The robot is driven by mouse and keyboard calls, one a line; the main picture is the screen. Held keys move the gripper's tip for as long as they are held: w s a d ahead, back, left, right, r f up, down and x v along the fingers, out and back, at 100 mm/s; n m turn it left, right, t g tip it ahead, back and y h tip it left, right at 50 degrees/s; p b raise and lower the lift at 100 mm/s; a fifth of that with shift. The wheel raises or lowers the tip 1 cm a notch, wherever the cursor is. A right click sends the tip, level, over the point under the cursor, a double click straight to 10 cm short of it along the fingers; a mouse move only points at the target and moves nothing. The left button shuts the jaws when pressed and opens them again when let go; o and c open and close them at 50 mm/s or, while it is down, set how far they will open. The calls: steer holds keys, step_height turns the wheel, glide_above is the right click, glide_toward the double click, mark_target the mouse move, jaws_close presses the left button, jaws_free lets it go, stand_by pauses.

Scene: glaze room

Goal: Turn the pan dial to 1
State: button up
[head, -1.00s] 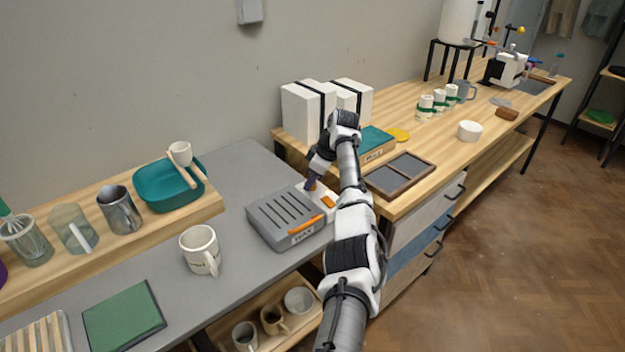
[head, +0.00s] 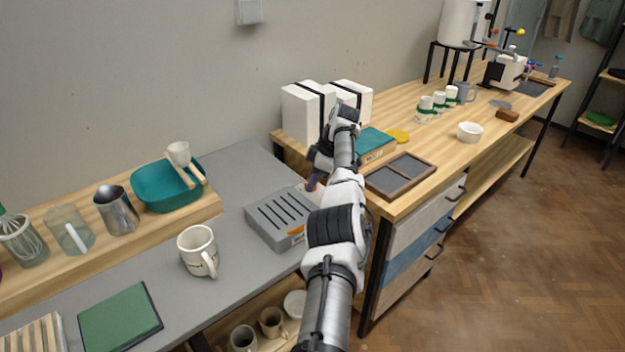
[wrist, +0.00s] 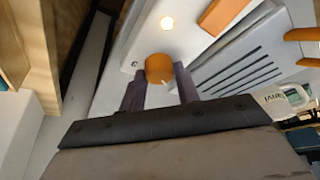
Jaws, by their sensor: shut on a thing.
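The grey wax pan (head: 262,228) with a slotted top sits on the grey counter in the head view. Its slotted top also shows in the wrist view (wrist: 240,62). The round orange dial (wrist: 158,66) is on the pan's pale panel, with a small dark mark, perhaps a 3, to its left. My gripper (wrist: 160,84) has one dark finger on each side of the dial and is shut on it. A small pale mark shows at the dial's lower edge. In the head view my gripper (head: 312,182) is at the pan's far right and my arm hides the dial.
A cream mug (head: 198,250) stands left of the pan. A wooden divided tray (head: 400,177) and a teal book (head: 372,146) lie on the bench to the right. White boxes (head: 300,112) stand behind. A glowing round light (wrist: 167,22) shows near the dial.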

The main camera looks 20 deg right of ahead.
steer(key=o, duration=1)
steer(key=shift+c, duration=0.2)
steer(key=shift+r, duration=0.1)
